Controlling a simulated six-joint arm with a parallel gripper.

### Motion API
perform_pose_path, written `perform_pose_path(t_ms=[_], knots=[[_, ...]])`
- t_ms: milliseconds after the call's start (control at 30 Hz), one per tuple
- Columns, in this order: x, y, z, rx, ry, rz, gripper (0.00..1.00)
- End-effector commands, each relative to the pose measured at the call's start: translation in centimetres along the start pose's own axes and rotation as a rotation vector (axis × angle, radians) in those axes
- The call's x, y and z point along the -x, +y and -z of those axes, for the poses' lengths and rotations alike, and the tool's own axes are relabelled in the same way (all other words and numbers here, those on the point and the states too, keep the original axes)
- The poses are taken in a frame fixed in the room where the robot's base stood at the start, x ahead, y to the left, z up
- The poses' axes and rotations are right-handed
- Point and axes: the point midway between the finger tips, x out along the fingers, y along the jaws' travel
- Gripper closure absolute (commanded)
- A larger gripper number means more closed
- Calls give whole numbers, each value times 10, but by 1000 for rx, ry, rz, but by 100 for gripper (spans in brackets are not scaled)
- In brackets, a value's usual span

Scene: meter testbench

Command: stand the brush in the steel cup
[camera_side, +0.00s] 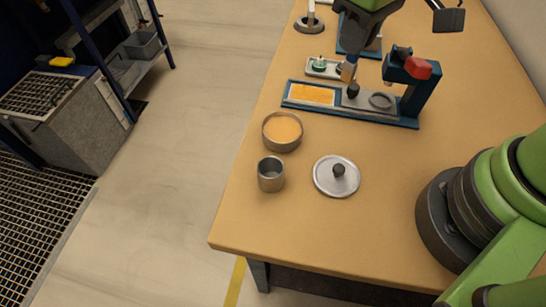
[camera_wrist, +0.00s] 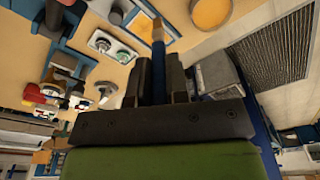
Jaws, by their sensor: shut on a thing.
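The steel cup (camera_side: 271,176) stands upright and looks empty near the table's left edge in the side view. My gripper (camera_side: 352,50) is shut on the brush (camera_side: 348,72), above the blue-framed bench fixture and well up and right of the cup in the picture. The brush's tan end points down, with a blue part near the jaws. In the wrist view the brush (camera_wrist: 158,34) sticks out between the fingers of my gripper (camera_wrist: 160,72). I cannot make out the cup in the wrist view.
A round dish of orange material (camera_side: 282,131) stands just behind the cup. A round lid with a dark knob (camera_side: 337,177) lies to its right. The blue-framed fixture (camera_side: 300,103) has a red-topped post (camera_side: 418,68). The front of the table is clear.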

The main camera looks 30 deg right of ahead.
Motion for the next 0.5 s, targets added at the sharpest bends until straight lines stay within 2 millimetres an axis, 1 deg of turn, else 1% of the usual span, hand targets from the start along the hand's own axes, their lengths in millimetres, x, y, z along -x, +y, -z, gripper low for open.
perform_pose_path(t_ms=[33, 67, 100, 167, 200, 300, 400, 500], knots=[[-2, -23, 5, 80, -1, 10, 100], [-4, -36, 8, 124, -1, 15, 100], [-5, -53, 10, 183, 0, 22, 100], [-7, -78, 12, 266, 2, 32, 100], [-8, -94, 11, 320, 1, 38, 100], [-10, -130, 7, 435, 2, 52, 100], [-11, -156, 2, 516, 3, 62, 100], [-13, -171, -2, 564, 3, 68, 100]])
